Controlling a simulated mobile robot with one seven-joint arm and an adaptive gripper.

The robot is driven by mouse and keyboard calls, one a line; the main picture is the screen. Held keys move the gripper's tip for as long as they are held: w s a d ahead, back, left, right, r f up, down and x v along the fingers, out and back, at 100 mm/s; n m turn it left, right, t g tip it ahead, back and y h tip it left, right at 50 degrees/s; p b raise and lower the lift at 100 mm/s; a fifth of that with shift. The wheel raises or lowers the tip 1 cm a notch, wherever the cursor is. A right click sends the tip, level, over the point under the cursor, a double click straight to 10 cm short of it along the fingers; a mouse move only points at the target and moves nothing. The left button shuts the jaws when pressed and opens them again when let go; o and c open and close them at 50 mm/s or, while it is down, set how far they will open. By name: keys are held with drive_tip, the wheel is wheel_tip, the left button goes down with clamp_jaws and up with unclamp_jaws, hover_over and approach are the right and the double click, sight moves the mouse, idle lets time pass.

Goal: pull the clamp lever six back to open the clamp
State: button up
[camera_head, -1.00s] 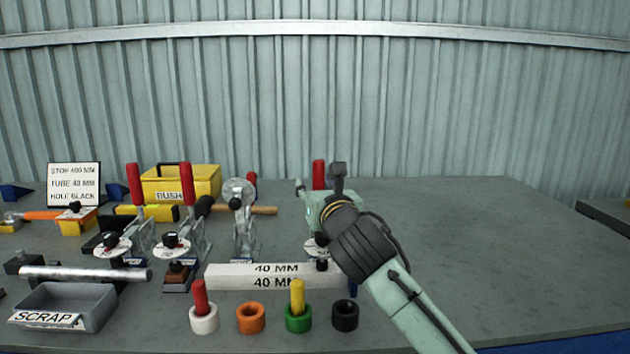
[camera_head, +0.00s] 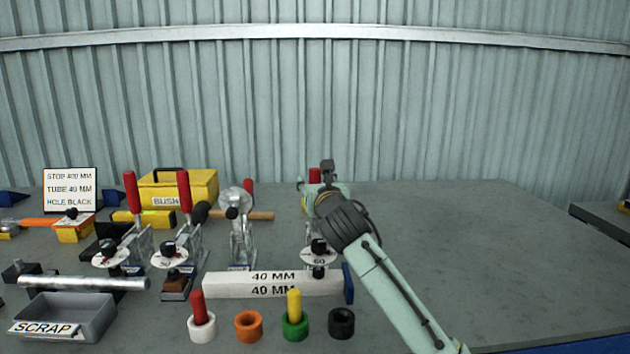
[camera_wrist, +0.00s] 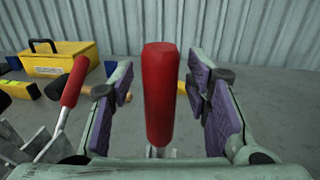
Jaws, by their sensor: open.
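The rightmost clamp has a disc marked 60 (camera_head: 319,257) and a red-handled lever (camera_head: 314,175), mostly hidden behind my gripper (camera_head: 318,188) in the head view. In the wrist view the upright red lever handle (camera_wrist: 160,95) stands between the two purple-padded fingers of my gripper (camera_wrist: 162,78). The fingers are open, with a visible gap on each side of the handle. The clamp's lower body is largely hidden by my arm. A white tube marked 40 MM (camera_head: 272,284) lies in front of and under this clamp.
Other red-handled clamps stand to the left, one with a red lever (camera_head: 184,190) and one also in the wrist view (camera_wrist: 75,82). A yellow bush box (camera_head: 190,185) sits behind. Coloured bushes, including a black one (camera_head: 341,323), line the front. The bench right of my arm is clear.

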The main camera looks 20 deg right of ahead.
drive_tip(key=shift+c, duration=0.6)
clamp_jaws()
idle(0.3)
